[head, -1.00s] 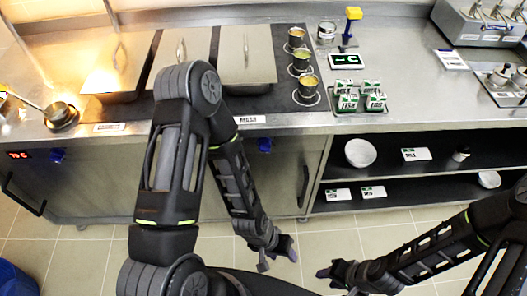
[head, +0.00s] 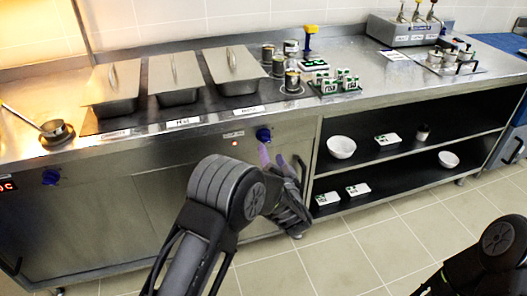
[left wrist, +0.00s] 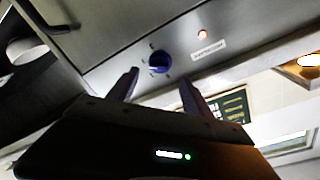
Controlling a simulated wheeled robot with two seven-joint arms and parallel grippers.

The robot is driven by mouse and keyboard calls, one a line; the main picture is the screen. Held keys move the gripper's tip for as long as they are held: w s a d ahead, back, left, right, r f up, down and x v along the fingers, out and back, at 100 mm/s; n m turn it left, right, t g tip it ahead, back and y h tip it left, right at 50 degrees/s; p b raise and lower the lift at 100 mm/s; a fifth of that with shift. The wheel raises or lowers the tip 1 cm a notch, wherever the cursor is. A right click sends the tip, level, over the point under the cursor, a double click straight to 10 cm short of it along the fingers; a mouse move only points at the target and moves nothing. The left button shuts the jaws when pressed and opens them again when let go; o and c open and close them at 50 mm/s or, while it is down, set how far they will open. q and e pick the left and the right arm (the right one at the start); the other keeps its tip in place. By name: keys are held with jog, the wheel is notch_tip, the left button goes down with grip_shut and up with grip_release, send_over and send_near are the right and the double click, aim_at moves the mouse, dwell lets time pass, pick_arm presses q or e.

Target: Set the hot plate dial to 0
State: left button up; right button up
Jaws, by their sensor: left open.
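A blue dial (head: 263,135) sits on the steel counter front, near the right end of the cabinet. In the left wrist view the dial (left wrist: 160,62) shows with small marks around it, too small to read; a lit orange lamp (left wrist: 203,35) and a label (left wrist: 208,50) are beside it. My left gripper (head: 272,158) is open and empty just below the dial in the head view. In the left wrist view its fingers (left wrist: 160,90) point toward the dial, one to each side, apparently short of it. My right gripper is out of view.
A second blue dial (head: 50,177) is at the far left beside a red display. Lidded pans (head: 175,80) and several cups stand on the counter. A door handle (head: 303,180) is right of my gripper. Open shelves (head: 400,150) hold bowls and boxes. The floor is clear.

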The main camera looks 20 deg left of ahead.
aim_at(265, 138)
pick_arm(q)
jog(key=x, duration=0.7)
jog(key=shift+w+a, duration=0.2)
jog(key=shift+w, duration=0.15)
jog(key=shift+c, duration=0.6)
grip_shut()
